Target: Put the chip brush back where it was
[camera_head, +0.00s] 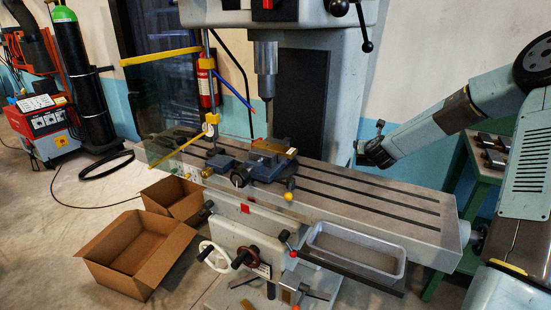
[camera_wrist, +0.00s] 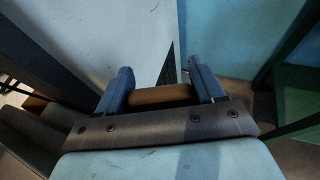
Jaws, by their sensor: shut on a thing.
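In the wrist view, my gripper (camera_wrist: 160,72) has its two blue fingers on either side of a brown, rounded piece. I take this piece to be the handle of the chip brush (camera_wrist: 160,95); its bristles cannot be made out. In the head view, my gripper (camera_head: 362,154) is at the end of the arm, above the back edge of the milling table (camera_head: 400,205), beside the machine column. The brush cannot be made out there. A grey tray (camera_head: 318,238) sits at the table's front and looks empty.
A vise (camera_head: 262,165) is on the table left of my gripper, below the spindle (camera_head: 266,70). The right half of the table is bare. Cardboard boxes (camera_head: 125,255) stand on the floor at left. A green bench (camera_head: 462,180) with dark bars is at right.

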